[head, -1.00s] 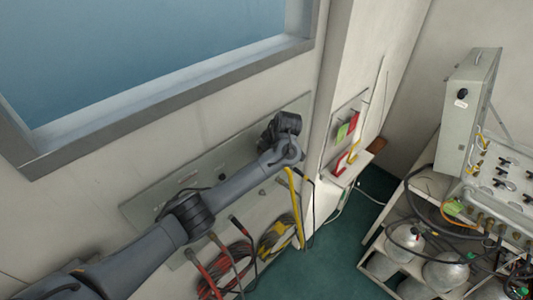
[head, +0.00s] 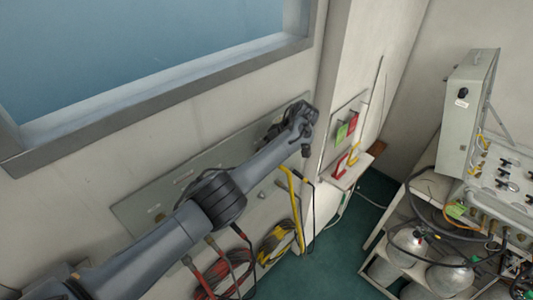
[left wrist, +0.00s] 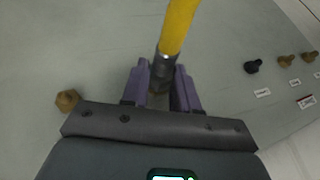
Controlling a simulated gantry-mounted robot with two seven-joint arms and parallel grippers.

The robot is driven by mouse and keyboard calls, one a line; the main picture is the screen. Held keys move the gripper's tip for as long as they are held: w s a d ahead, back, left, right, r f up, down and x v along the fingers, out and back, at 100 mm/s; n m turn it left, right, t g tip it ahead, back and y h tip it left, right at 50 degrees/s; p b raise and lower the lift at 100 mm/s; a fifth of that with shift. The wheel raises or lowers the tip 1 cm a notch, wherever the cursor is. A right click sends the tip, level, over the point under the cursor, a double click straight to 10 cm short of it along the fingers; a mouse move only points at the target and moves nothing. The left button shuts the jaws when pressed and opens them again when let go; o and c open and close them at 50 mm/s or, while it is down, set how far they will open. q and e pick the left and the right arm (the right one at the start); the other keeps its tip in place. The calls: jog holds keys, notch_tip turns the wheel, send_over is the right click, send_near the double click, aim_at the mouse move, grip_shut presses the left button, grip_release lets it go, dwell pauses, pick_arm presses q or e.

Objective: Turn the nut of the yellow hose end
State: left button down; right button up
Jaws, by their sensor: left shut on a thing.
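The yellow hose (left wrist: 178,25) comes down from the top in the left wrist view and ends in a dark metal hose end (left wrist: 164,70). My left gripper (left wrist: 160,86) is shut on this hose end near the panel, with one purple finger on each side of it. The nut is mostly hidden between the fingers. In the head view the yellow hose (head: 295,205) hangs below my left arm. My right gripper is in neither view.
The grey wall panel (left wrist: 60,40) carries a brass fitting (left wrist: 67,100) to the left and several dark and brass fittings to the right. Red hoses (head: 210,280) hang below the panel. A gas-cylinder rack (head: 375,240) stands at the right.

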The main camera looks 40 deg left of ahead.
pick_arm(q)
jog(key=shift+d, duration=0.25)
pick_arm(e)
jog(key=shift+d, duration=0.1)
pick_arm(q)
jog(key=c, duration=0.8)
grip_release()
jog(key=shift+d+f, duration=0.1)
jog(key=shift+d, duration=0.05)
jog(key=shift+c, duration=0.2)
jog(key=shift+a, duration=0.2)
